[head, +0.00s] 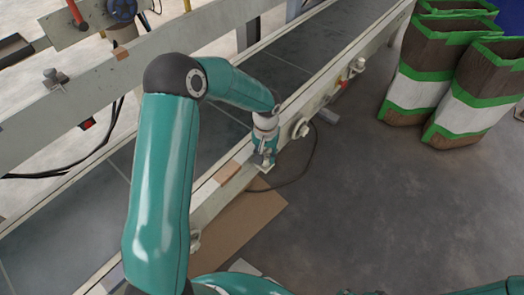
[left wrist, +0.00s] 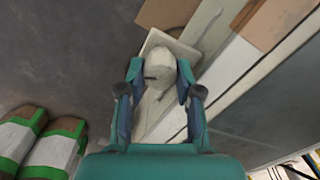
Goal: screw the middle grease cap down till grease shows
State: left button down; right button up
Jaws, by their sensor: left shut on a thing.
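My left gripper (head: 263,160) reaches down to the side rail of the conveyor, with a small pale plate beneath its fingertips. In the left wrist view, my left gripper (left wrist: 160,78) has one finger on each side of a pale, rounded grease cap (left wrist: 160,62) and is shut on it. The cap sits on a pale plate (left wrist: 185,50). A dark mark shows on the cap's side. In the head view the gripper hides the cap. I cannot make out any grease. My right gripper is not in view.
The conveyor's pale side rail (head: 330,75) runs diagonally, with round fittings (head: 300,128) along its outer side. A cardboard sheet (head: 240,225) lies on the floor beside it. Brown, white and green bags (head: 428,75) stand at the upper right. The floor between is mostly clear.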

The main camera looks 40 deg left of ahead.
aim_at(266, 156)
pick_arm(q)
jog(key=shift+d+m+p, duration=0.2)
jog(key=shift+m+p, duration=0.15)
jog(key=shift+m, duration=0.95)
jog(key=c, duration=0.8)
grip_release()
jog(key=shift+o, duration=0.2)
jog(key=shift+a, duration=0.1)
notch_tip(266, 156, up, 12)
